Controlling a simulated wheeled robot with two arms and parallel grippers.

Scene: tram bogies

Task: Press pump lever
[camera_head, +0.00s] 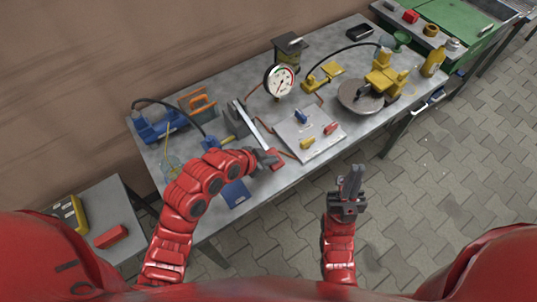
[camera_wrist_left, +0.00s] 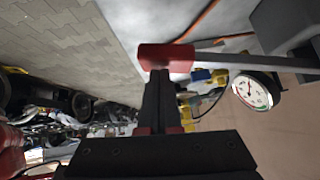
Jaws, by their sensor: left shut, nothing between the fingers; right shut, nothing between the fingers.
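The pump lever (camera_head: 254,127) is a long grey bar with a red grip (camera_head: 277,159) at its near end, on the workbench (camera_head: 225,80). In the left wrist view the red grip (camera_wrist_left: 165,57) lies across the tips of my left gripper (camera_wrist_left: 160,75). My left gripper (camera_head: 266,159) is shut and empty, right at the red grip; I cannot tell whether it touches. A round white pressure gauge (camera_head: 280,82) stands behind the lever and also shows in the left wrist view (camera_wrist_left: 252,92). My right gripper (camera_head: 352,178) is shut and empty, in front of the bench's near edge.
A grey plate (camera_head: 304,142) with blue, red and yellow parts lies right of the lever. A grey disc with a yellow tool (camera_head: 362,98) is further right. A blue vise-like tool (camera_head: 158,125) is at the left. The paved floor (camera_head: 440,190) is clear at right.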

